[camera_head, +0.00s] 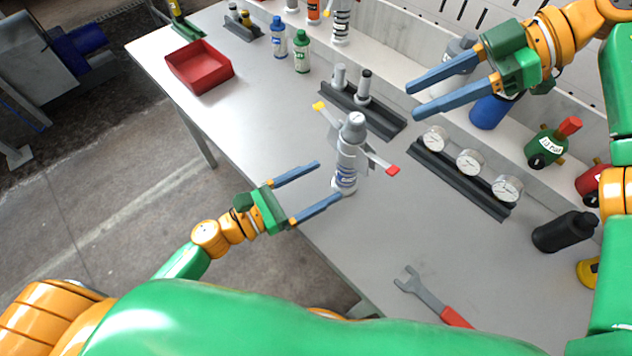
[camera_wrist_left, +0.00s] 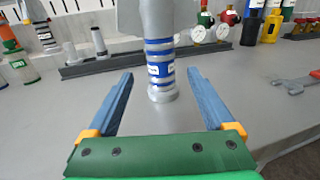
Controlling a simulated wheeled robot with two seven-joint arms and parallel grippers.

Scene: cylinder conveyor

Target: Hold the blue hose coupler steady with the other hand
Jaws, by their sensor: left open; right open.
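The blue hose coupler (camera_head: 346,172), a grey upright cylinder with blue bands, stands on the table near its front-left edge. A grey cross-piece with a yellow end (camera_head: 319,106) and a red end (camera_head: 393,170) shows at its upper part. My left gripper (camera_head: 329,181) is open, its two fingers pointing at the coupler's lower part. In the left wrist view the coupler (camera_wrist_left: 159,50) stands upright beyond the fingertips, centred between them, with its top out of frame. My right gripper (camera_head: 412,101) is open and empty, above the back of the table.
A rack with three gauges (camera_head: 470,163) and a black rack with grey fittings (camera_head: 362,108) stand behind the coupler. A red-handled wrench (camera_head: 432,297) lies at the front. A red tray (camera_head: 199,68) sits at the far left. Bottles (camera_head: 302,52) line the back.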

